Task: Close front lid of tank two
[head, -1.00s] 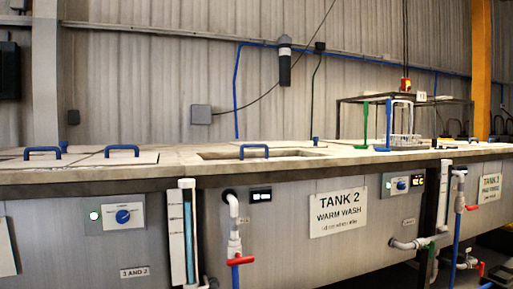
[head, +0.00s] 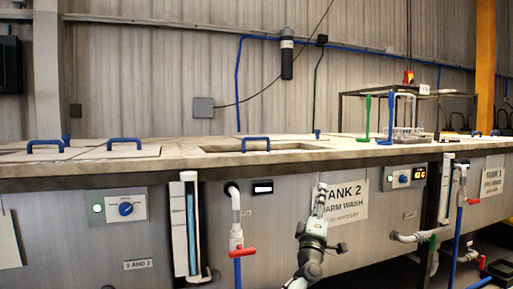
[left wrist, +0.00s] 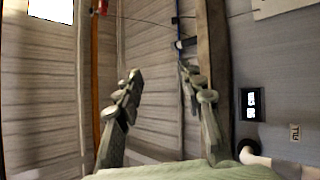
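Tank two's front panel bears a "TANK 2 WARM WASH" sign (head: 350,208), partly covered by my left gripper. Above it, a recessed opening in the tank top has a blue handle (head: 255,143) along it; whether this handle's lid is raised or flat I cannot tell. My left gripper (head: 320,190) is in front of the panel, below the top edge and right of the handle, touching nothing visible. In the left wrist view its two fingers (left wrist: 162,85) are spread apart with nothing between them. My right gripper is not in view.
Two closed lids with blue handles (head: 124,144) lie to the left. A pipe with a red valve (head: 242,252) and a level gauge (head: 191,225) stand out from the front. A rack (head: 408,132) stands on the top at right. A small display (left wrist: 252,104) is near the gripper.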

